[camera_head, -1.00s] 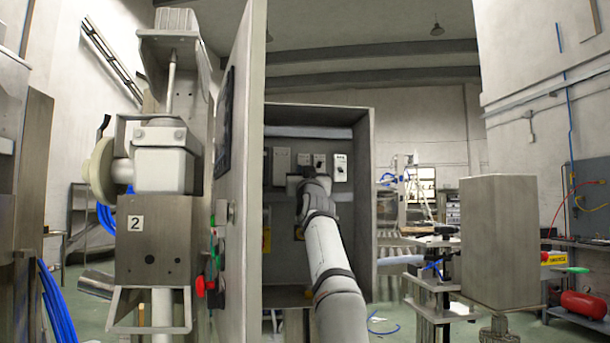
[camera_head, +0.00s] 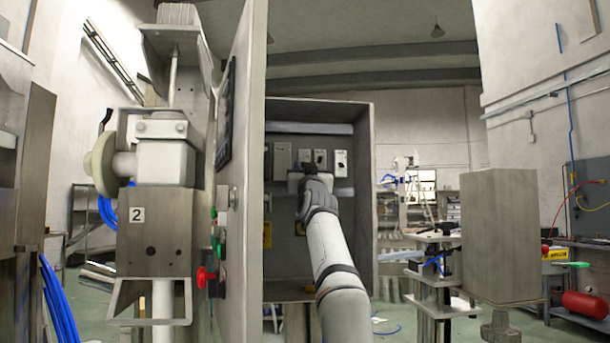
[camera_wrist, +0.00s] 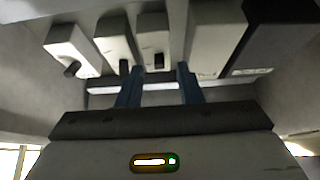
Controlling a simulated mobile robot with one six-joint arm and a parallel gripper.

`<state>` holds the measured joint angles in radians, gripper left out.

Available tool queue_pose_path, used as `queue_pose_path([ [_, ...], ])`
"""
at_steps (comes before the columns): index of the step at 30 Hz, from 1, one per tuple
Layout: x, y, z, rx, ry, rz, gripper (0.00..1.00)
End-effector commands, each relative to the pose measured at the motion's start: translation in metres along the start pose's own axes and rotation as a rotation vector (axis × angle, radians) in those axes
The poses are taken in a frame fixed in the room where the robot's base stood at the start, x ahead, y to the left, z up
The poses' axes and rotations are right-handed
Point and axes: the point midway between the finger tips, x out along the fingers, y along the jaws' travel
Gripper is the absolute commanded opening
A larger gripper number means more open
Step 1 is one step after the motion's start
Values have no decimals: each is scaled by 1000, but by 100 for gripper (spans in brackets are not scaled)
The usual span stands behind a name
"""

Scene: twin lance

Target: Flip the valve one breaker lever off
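Several white breakers (camera_head: 320,160) sit in a row inside the open grey cabinet (camera_head: 362,200). In the wrist view, the breakers (camera_wrist: 117,42) show close up, some with small black levers. I cannot tell by label which one is valve one. My gripper (camera_wrist: 160,82) points up at the row from below, with its two blue fingers apart. A breaker with a dark lever (camera_wrist: 158,62) is in line with the gap between the fingers. Contact cannot be made out. In the head view, my gripper (camera_head: 311,178) is just under the breakers, its fingers hidden.
The cabinet door (camera_head: 246,190) stands open at the left of my arm, with a red knob (camera_head: 203,277) on its outer side. A machine marked 2 (camera_head: 155,235) stands further left. A grey box on a stand (camera_head: 502,235) is at the right.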

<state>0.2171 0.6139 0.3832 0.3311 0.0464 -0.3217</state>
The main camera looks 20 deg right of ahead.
Motion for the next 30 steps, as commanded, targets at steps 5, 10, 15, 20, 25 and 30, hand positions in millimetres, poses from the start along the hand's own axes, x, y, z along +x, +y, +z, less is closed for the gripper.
queue_pose_path([
  [5, -26, 0, 6, 0, 1, 0, 33],
  [10, -45, 0, 5, 0, 1, 0, 33],
  [15, -57, 0, 4, 0, 0, 0, 33],
  [20, -62, 0, 2, 0, 0, 0, 33],
  [25, -62, 0, 1, 0, 0, 0, 33],
  [30, -62, 0, 1, 0, -1, 0, 33],
])
